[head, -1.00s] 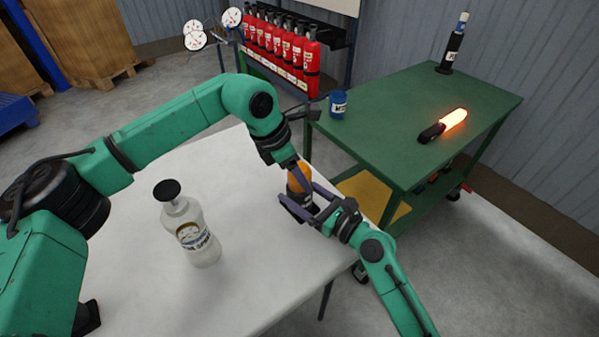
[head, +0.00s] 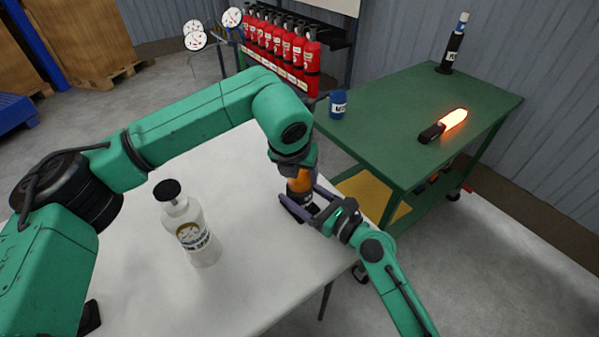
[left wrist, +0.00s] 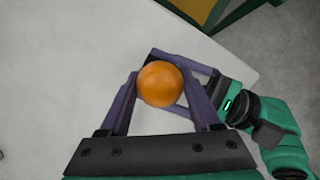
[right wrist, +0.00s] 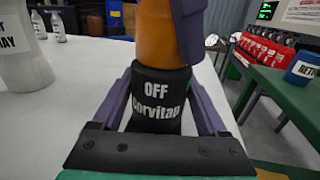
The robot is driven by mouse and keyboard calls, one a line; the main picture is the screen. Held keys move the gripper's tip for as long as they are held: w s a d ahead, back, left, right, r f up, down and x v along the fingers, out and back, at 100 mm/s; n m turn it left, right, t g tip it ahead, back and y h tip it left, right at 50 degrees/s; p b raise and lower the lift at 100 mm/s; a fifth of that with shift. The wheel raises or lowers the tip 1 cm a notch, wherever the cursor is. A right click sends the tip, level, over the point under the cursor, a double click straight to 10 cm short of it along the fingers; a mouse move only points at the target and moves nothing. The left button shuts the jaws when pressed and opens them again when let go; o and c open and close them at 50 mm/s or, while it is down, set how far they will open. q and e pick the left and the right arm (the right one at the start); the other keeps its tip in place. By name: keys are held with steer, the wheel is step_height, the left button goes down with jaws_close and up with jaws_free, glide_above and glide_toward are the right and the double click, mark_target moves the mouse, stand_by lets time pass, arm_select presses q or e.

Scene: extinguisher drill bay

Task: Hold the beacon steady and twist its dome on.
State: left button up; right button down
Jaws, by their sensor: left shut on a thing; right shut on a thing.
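The beacon has a black base (right wrist: 157,100) marked "OFF" and "Corvitap", with a smooth orange dome (right wrist: 167,38) on top. It stands near the table's right end. My right gripper (head: 301,196) is shut on the base from the side. My left gripper (left wrist: 160,84) is shut on the dome from above, one finger on each side, as the left wrist view shows. The dome touches the top of the base in the right wrist view. I cannot tell how far its thread is engaged. In the head view my left wrist hides the dome's top.
A clear bottle with a black cap (head: 188,225) stands on the white table (head: 130,270), left of the beacon. Red extinguishers (head: 285,45) stand behind.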

arm_select(q)
steer(key=shift+n+y, duration=0.5)
steer(key=shift+n, duration=1)
arm_select(e)
steer(key=shift+f, duration=0.1)
arm_select(q)
steer(key=o, duration=1.4)
steer(key=shift+r, duration=0.1)
steer(key=v, duration=1.2)
steer(key=shift+s, duration=0.15)
arm_select(e)
jaws_free()
